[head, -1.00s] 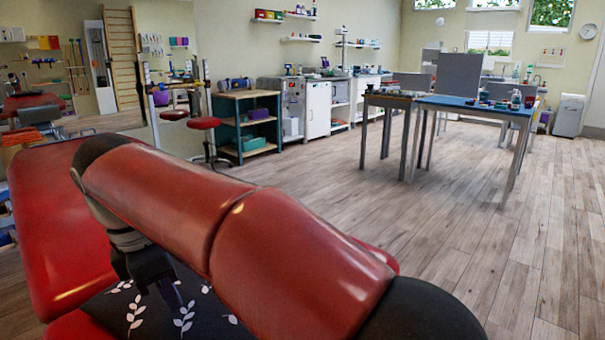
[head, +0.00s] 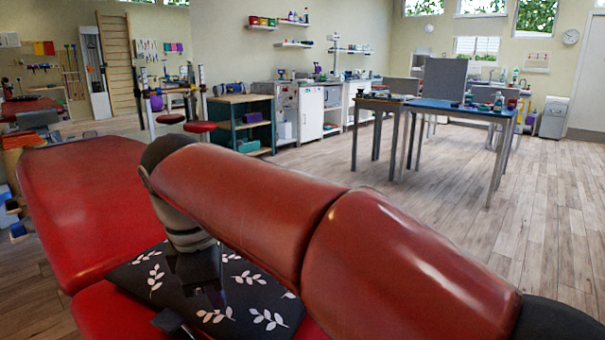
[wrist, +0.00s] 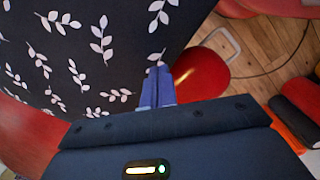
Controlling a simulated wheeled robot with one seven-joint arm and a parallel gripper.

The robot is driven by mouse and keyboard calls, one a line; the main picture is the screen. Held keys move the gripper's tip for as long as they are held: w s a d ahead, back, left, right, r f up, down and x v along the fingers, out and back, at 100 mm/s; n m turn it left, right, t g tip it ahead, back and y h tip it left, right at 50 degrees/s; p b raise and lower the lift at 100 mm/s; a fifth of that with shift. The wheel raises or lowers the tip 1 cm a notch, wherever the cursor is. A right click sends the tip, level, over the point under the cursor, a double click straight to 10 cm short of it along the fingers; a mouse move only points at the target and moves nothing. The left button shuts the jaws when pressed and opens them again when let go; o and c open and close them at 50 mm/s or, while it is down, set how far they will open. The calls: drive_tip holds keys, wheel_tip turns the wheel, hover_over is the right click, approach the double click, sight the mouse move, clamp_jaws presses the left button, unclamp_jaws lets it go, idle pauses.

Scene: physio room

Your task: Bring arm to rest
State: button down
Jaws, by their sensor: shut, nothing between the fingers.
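My gripper (head: 212,298) hangs at the end of my red arm, low over a black cloth or cushion with white leaf sprigs (head: 155,272). In the wrist view my gripper's fingers (wrist: 157,88) are together with nothing between them, and the leaf-patterned cloth (wrist: 85,60) fills the upper left. The cloth lies on the red padded couch (head: 85,190). I cannot tell whether the fingertips touch the cloth. My arm hides part of the couch and cloth in the head view.
A blue-topped table (head: 455,106) with small items stands across the room at the right. A teal shelf unit (head: 245,124) and a red stool (head: 200,127) stand at the back. Wooden floor at the right (head: 545,210) is open. A red round object (wrist: 200,75) shows beyond the fingers.

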sight(280, 330)
drive_tip(key=d+m, duration=0.1)
drive_tip(key=d, duration=0.2)
drive_tip(key=d+m, duration=0.2)
drive_tip(key=d, duration=0.1)
drive_tip(key=d+m, duration=0.2)
drive_tip(key=d, duration=0.1)
drive_tip(key=shift+d+f+t+y, duration=0.1)
drive_tip(key=shift+f+t+y, duration=0.2)
drive_tip(key=shift+t, duration=0.1)
drive_tip(key=s+d+f+m+t, duration=0.1)
drive_tip(key=s+d+f+m, duration=0.4)
drive_tip(key=d+m, duration=0.2)
drive_tip(key=s+d+f+m+t, duration=0.2)
drive_tip(key=s+d+f+m, duration=0.2)
drive_tip(key=d+m, duration=0.4)
drive_tip(key=d+f, duration=0.1)
drive_tip(key=d, duration=0.3)
drive_tip(key=shift+s+m, duration=0.3)
drive_tip(key=shift+s, duration=0.05)
